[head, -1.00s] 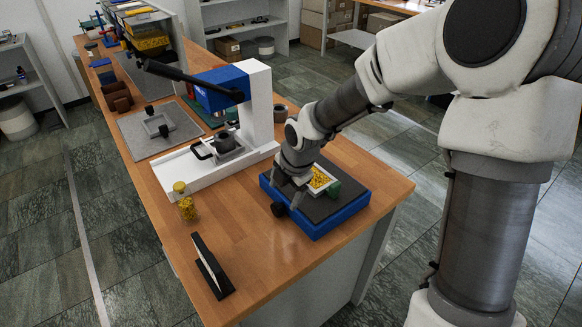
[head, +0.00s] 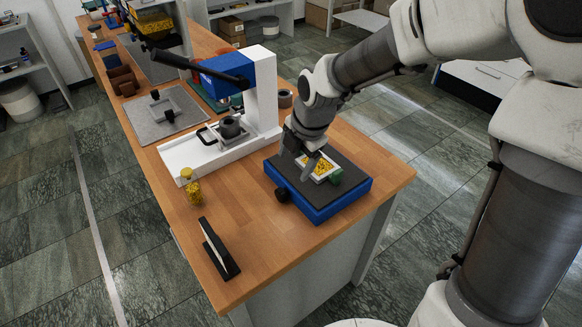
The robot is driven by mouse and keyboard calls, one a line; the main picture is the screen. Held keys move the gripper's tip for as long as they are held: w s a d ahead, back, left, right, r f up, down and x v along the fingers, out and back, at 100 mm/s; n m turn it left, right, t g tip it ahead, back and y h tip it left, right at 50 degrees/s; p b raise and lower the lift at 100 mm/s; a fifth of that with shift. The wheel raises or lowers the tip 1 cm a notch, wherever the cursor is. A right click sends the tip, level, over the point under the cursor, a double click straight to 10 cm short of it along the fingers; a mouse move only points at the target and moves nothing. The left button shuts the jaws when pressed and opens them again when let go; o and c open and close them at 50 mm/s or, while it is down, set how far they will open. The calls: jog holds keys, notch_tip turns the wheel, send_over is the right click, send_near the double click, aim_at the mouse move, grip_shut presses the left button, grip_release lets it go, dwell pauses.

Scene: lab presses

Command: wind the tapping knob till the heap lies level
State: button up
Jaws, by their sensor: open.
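A blue tapping stand (head: 332,207) with a dark grey top sits near the right edge of the wooden bench. On its top is a pale square frame (head: 336,176) holding a yellow grainy heap (head: 320,164), partly hidden by my gripper. Whether the heap is level cannot be told. A black knob (head: 282,195) sticks out of the stand's left front side. A green block (head: 336,177) sits beside the frame. My gripper (head: 299,168) is open over the stand's back left part, its fingers pointing down beside the frame, above and apart from the knob.
A white and blue press (head: 266,90) with a black lever stands behind the stand.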

jog(key=a, duration=0.1)
jog(key=m+h, duration=0.1)
jog(key=h, duration=0.5)
send_near(278, 193)
jog(key=b+x, duration=0.1)
jog(key=x, duration=0.9)
jog(key=shift+d+f, duration=0.1)
jog(key=shift+d, duration=0.05)
jog(key=c, duration=1.3)
jog(key=shift+f+b, duration=0.1)
jog(key=shift+b, duration=0.4)
grip_shut()
